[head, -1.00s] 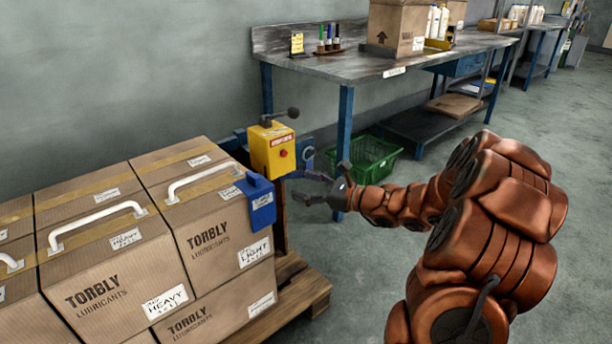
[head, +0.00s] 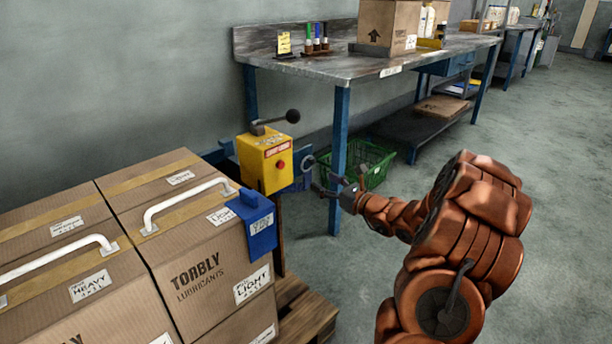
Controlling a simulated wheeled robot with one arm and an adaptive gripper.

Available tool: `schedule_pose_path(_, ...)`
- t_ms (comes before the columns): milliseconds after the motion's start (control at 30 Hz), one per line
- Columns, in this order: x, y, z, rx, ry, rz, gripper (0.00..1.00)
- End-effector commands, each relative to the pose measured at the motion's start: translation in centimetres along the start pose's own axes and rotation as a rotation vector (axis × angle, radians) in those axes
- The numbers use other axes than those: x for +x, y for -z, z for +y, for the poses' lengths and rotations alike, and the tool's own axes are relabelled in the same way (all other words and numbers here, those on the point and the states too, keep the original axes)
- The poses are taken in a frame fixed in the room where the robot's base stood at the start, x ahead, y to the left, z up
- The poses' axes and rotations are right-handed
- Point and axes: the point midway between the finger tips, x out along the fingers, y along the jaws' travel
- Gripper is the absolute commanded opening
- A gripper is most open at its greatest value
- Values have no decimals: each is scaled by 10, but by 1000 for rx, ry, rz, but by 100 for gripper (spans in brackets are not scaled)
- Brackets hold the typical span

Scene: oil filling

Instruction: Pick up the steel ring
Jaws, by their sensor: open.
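A small grey ring-shaped thing (head: 309,162), which looks like the steel ring, shows at the right of the yellow box (head: 266,162), in front of blue metal parts. It is small, and I cannot tell how it is held there. My gripper (head: 318,181) is open, just below and right of the ring in the picture, with its fingers pointing left towards the yellow box. I see nothing between the fingers. I cannot tell whether a finger touches the ring.
Stacked cartons (head: 200,270) with white handles stand on a wooden pallet (head: 308,318) at the left. A workbench leg (head: 340,150) and a green crate (head: 378,160) are close behind my gripper. Floor at the right is clear.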

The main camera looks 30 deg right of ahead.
Motion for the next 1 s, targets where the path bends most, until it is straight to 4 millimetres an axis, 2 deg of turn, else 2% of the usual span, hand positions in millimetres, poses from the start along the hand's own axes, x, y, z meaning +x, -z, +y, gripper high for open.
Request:
schedule_pose_path(600, 54, -1, -4, -2, 0, 0, 67)
schedule_pose_path(900, 57, -3, -5, -1, 1, 0, 67)
schedule_pose_path(1000, 56, -3, -5, -1, 1, 0, 58)
